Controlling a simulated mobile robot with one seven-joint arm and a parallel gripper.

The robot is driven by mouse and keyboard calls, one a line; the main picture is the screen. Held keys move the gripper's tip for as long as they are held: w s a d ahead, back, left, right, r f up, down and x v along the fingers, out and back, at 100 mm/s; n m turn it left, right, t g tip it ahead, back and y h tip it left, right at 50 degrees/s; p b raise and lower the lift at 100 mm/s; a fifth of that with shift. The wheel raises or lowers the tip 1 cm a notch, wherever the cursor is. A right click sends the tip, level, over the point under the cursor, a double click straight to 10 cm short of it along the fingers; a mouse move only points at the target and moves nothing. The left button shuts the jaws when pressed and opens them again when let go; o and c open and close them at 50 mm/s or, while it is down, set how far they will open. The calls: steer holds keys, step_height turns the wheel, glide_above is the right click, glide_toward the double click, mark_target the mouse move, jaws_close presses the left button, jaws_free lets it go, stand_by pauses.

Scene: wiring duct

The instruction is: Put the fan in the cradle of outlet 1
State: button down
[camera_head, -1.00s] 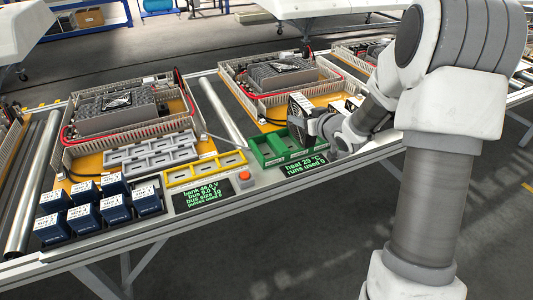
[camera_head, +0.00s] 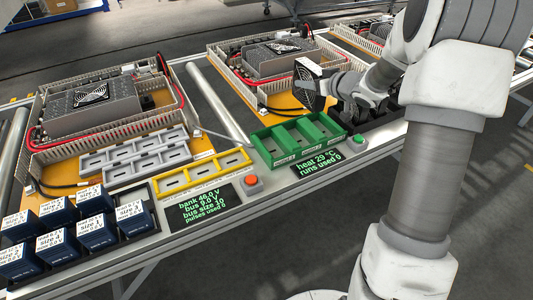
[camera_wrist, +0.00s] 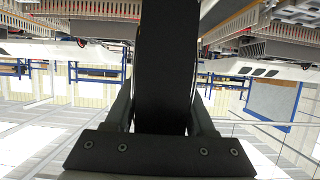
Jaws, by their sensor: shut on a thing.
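My gripper (camera_head: 326,86) is shut on a black fan (camera_head: 308,76) with a pale label and holds it upright in the air, behind the green cradle tray. In the wrist view the fan (camera_wrist: 166,60) is a dark slab between my two fingers. The green cradle tray (camera_head: 262,147) lies on the bench's front part, with three empty compartments side by side. Small labels are on its front edge, too small to read surely. The fan is clear of the tray.
A black rack (camera_head: 376,136) stands right of the green tray, partly behind my arm. A yellow tray (camera_head: 202,176), grey trays (camera_head: 135,160), blue labelled blocks (camera_head: 95,231), a red button (camera_head: 252,181) and a green button (camera_head: 358,139) are along the bench. Walled ducts stand behind.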

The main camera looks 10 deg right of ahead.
mark_target(308, 94)
step_height(308, 94, down, 4)
steer(key=shift+s+r+b, duration=0.1)
steer(key=shift+b, duration=1.15)
steer(key=shift+s+a+f+b, duration=0.55)
steer(key=shift+a+f+b, duration=0.85)
steer(key=shift+a+f, duration=0.45)
steer(key=shift+s+a+f+b, duration=0.55)
steer(key=shift+a+f+b, duration=0.9)
steer(key=shift+a+f, duration=0.4)
steer(key=shift+s+a+f+b, duration=0.55)
steer(key=shift+a+f+b, duration=0.85)
steer(key=shift+a+f, duration=0.45)
steer(key=shift+f, duration=0.2)
steer(key=shift+c, duration=1.2)
jaws_free()
steer(key=shift+r, duration=0.15)
